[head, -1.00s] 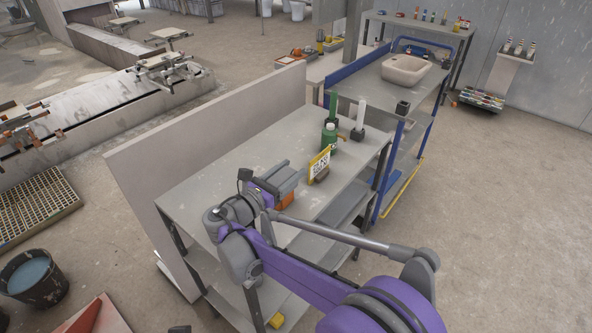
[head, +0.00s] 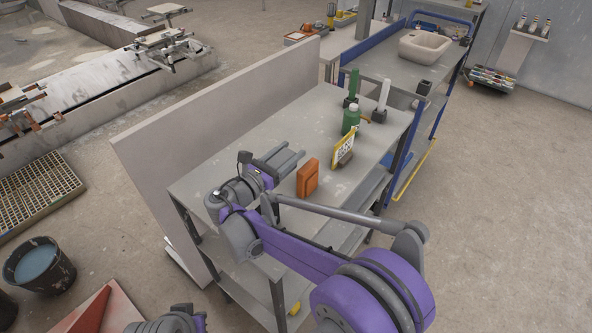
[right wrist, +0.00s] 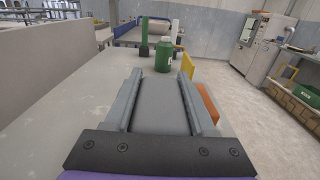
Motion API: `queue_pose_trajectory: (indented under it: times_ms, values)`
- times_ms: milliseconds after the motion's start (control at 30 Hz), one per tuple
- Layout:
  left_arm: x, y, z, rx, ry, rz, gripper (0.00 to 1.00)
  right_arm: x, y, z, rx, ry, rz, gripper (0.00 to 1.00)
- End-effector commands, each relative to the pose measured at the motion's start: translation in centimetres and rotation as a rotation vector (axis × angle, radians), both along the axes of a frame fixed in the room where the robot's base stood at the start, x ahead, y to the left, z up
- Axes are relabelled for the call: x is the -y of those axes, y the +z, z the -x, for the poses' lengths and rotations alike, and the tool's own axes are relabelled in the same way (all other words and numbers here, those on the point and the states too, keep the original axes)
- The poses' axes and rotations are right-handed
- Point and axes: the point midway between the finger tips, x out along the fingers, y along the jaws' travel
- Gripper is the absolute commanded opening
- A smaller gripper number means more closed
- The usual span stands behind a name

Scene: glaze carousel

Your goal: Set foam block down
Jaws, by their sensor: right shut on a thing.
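My right gripper (head: 284,158) is low over the grey worktable (head: 262,140). It is shut on a dark grey block, which I take to be the foam block (right wrist: 165,106); in the right wrist view the block fills the space between the two fingers. I cannot tell whether its underside touches the tabletop. An orange block (head: 308,178) stands on the table just right of the gripper, apart from it in the head view. Only a grey and purple part of my left arm shows at the bottom edge; its fingers are out of view.
A yellow sign (head: 343,150), a green bottle (head: 350,118), a green cylinder (head: 353,88) and a white cylinder (head: 383,95) stand toward the table's far end. A pale partition (head: 215,112) runs along the left side. Bare tabletop lies between the gripper and bottle.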

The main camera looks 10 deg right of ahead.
Motion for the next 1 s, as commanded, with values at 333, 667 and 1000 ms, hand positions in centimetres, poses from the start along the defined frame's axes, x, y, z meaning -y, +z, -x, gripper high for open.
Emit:
queue_pose_trajectory:
  times_ms: [333,667,1000]
  values:
    - [0.0,-3.3,0.6,-0.012,0.0,0.0,0.0,0.0,-5.0,0.0,-0.001,-0.001,-0.001,0.02]
    - [0.0,-3.8,0.7,-0.014,0.0,0.0,0.0,0.0,-6.1,0.0,0.001,0.0,-0.001,0.02]
    - [0.0,-4.0,0.7,-0.015,0.0,0.0,0.0,0.0,-6.4,0.0,0.001,0.0,-0.001,0.68]
